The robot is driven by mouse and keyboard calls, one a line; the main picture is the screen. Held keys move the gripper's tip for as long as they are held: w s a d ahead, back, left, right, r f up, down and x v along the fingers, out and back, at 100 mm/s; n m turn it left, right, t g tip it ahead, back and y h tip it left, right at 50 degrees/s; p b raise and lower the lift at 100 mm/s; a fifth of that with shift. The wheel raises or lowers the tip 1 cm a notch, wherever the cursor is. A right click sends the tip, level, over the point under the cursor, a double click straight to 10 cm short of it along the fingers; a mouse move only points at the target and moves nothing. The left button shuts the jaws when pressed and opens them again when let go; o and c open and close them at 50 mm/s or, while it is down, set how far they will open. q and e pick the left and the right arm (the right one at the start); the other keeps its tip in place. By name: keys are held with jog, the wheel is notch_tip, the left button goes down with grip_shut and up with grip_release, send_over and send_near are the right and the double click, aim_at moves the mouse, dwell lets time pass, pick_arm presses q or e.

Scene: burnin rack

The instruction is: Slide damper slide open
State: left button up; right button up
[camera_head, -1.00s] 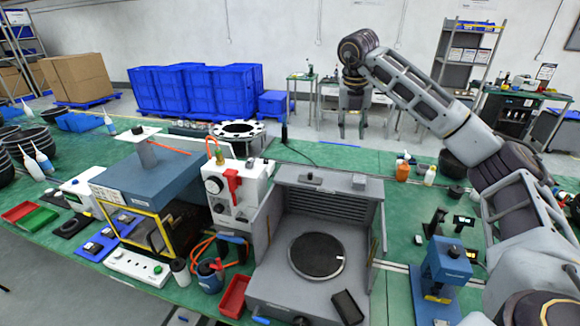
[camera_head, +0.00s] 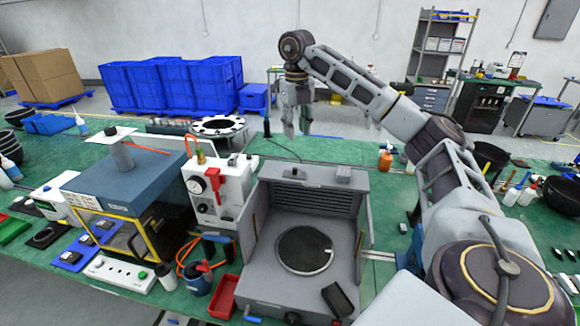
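A grey open-fronted enclosure (camera_head: 362,235) stands on the green bench, with a dark round plate (camera_head: 304,250) inside. On its top rear ledge sit a small dark piece (camera_head: 293,173) at centre-left and a grey block (camera_head: 343,176) to the right. I cannot tell for sure which part is the damper slide. My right gripper (camera_head: 297,134) points down, in line with the dark piece but higher in the picture, with a visible gap below its fingertips. Its fingers are apart and nothing shows between them. My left gripper is not in view.
A white unit with a gauge and red lever (camera_head: 232,190) stands close to the enclosure's left. A blue-topped box (camera_head: 125,180) is farther left. A flanged ring (camera_head: 218,127) is behind.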

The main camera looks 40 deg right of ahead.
jog(key=shift+a+n, duration=0.25)
jog(key=shift+n, duration=1.35)
jog(key=shift+f, duration=0.1)
jog(key=b, duration=0.4)
send_over(295, 169)
jog(key=shift+w+f, duration=0.1)
jog(key=shift+f, duration=3.95)
jog(key=shift+d+f, duration=0.1)
jog(key=shift+f, duration=2.7)
grip_shut()
